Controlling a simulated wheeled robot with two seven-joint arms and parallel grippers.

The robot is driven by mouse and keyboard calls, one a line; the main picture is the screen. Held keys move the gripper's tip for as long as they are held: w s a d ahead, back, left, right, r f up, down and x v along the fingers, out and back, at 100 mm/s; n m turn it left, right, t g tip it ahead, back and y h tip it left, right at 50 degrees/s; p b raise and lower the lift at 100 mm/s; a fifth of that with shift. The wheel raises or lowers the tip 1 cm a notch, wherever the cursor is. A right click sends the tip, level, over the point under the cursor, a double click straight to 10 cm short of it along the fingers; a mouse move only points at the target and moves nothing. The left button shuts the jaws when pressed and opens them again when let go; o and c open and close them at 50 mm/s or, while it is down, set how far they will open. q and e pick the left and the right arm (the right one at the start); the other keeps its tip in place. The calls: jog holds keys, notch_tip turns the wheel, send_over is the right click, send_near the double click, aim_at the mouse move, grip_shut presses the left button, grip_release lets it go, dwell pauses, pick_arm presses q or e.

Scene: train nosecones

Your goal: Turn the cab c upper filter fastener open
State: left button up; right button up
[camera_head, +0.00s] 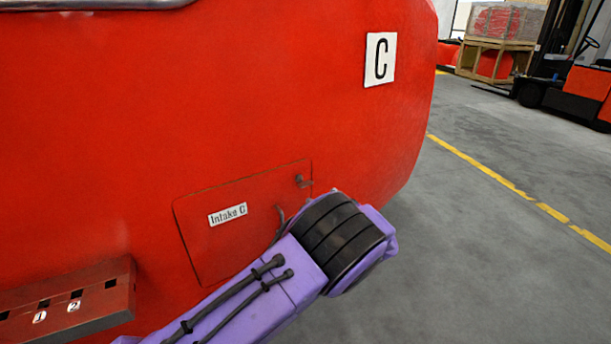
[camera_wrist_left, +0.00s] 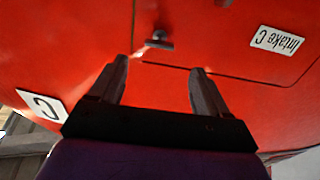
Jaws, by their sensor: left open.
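The upper filter fastener (camera_head: 303,181) is a small dark handle at the upper right corner of the red Intake C hatch (camera_head: 225,240). In the left wrist view, the fastener (camera_wrist_left: 158,42) shows upside down, its bar lying roughly sideways. My left gripper (camera_wrist_left: 160,65) is open and empty. Its two dark fingers point toward the hatch edge, and the fastener lies just beyond the tips, nearer the left finger. In the head view, my purple left arm covers the hatch's lower right corner and most of the gripper. My right gripper is out of view.
A white C sign (camera_head: 380,60) is on the red nosecone (camera_head: 120,120), up and right of the hatch. A reddish step (camera_head: 70,300) numbered 1 and 2 juts out at lower left. Grey floor (camera_head: 480,260) is free at right; a forklift (camera_head: 560,80) stands far back.

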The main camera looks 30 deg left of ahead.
aim_at(308, 185)
pick_arm(q)
jog(key=p+x, duration=0.2)
jog(key=x, duration=0.7)
jog(key=shift+w+a, duration=0.15)
jog(key=shift+a, duration=0.05)
jog(key=shift+w+a, duration=0.2)
jog(key=shift+a, duration=0.25)
jog(key=c, duration=1.1)
